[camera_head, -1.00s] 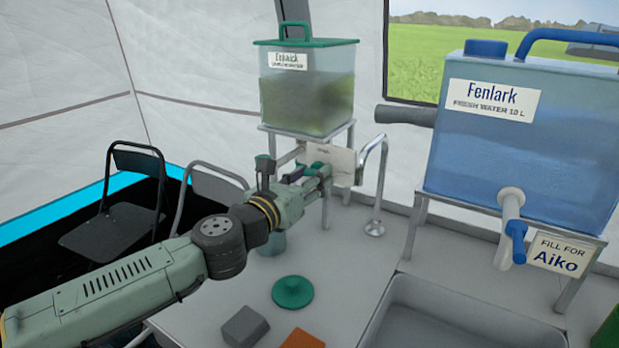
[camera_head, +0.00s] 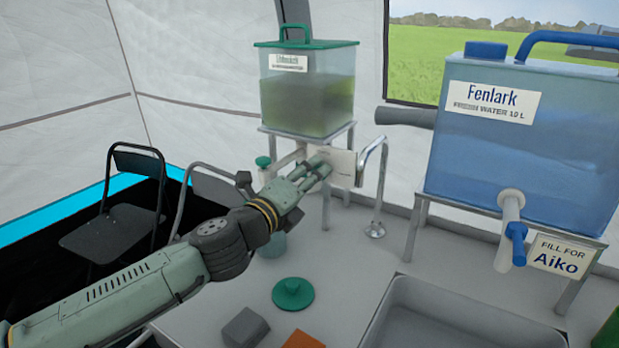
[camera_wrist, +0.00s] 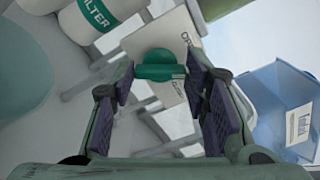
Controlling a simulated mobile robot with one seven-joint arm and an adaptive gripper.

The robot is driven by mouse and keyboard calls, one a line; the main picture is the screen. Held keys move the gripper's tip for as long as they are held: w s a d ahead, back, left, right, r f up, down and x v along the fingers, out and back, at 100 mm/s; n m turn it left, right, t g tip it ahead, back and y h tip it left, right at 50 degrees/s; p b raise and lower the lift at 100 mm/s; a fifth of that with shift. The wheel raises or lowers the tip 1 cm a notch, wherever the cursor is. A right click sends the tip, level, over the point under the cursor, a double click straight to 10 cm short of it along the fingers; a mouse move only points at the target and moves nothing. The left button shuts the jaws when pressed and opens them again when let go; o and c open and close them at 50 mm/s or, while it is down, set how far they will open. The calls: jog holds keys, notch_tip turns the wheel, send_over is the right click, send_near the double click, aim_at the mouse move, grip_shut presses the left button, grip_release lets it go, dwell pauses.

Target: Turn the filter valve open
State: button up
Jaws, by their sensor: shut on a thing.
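The green filter valve handle (camera_wrist: 160,66) sits between my gripper's purple finger pads in the wrist view, in front of a white card with lettering. My gripper (camera_wrist: 166,98) is shut on this handle. In the head view my gripper (camera_head: 322,166) reaches in under the green-lidded tank (camera_head: 306,102), and it hides the handle. The white filter body (camera_wrist: 98,14) with a green FILTER band is at the top left of the wrist view. The white card (camera_head: 343,166) shows just past my fingers; its small lettering is only partly readable.
A curved metal spout (camera_head: 375,190) stands just right of my gripper. The blue Fenlark water tank (camera_head: 520,150) stands on a rack at right. A green round lid (camera_head: 293,292), a grey block (camera_head: 245,328) and an orange piece (camera_head: 303,340) lie on the counter beside the sink (camera_head: 440,318).

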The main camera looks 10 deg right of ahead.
jog(key=n, duration=0.5)
jog(key=shift+n+p, duration=0.3)
jog(key=shift+n, duration=0.1)
dwell(0.4)
jog(key=o, duration=1.1)
jog(key=shift+o, duration=0.2)
jog(key=v, duration=1.2)
